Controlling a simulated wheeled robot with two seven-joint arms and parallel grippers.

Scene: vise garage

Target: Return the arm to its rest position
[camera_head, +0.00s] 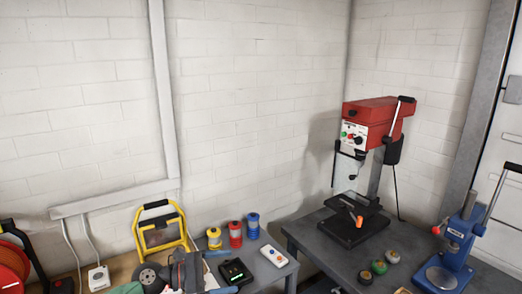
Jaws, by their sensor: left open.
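My right gripper is out of view.
A yellow tubular stand (161,235) and several coloured spools (235,235) stand behind. A red drill press (371,124) and a blue press (462,232) stand on the grey table (310,238). A red reel (12,264) is far left.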

